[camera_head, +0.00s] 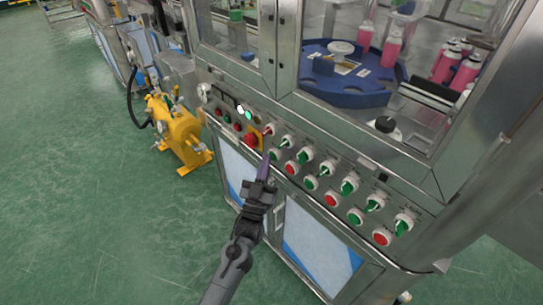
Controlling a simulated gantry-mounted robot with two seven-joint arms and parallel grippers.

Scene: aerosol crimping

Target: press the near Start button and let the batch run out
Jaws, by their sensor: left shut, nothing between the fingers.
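The control panel (325,193) on the machine's front carries several red and green buttons and selector switches. My left gripper (264,166) is shut and empty, its fingers pointing up at the panel. Its tips are close to a green button (274,154) and lie just below a red emergency-stop button (250,139) on a yellow plate. I cannot tell whether the tips touch the panel. Other green buttons (311,183) and red buttons (331,200) run down to the right. The labels are too small to read, so I cannot tell which is Start. My right gripper is out of view.
Behind the machine's windows, pink cans (392,51) stand on and near a blue turntable (345,90). A yellow pump unit (178,131) stands on the floor at the left. Steel-framed cabinet doors (318,240) lie below the panel. The green floor (80,190) at the left is clear.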

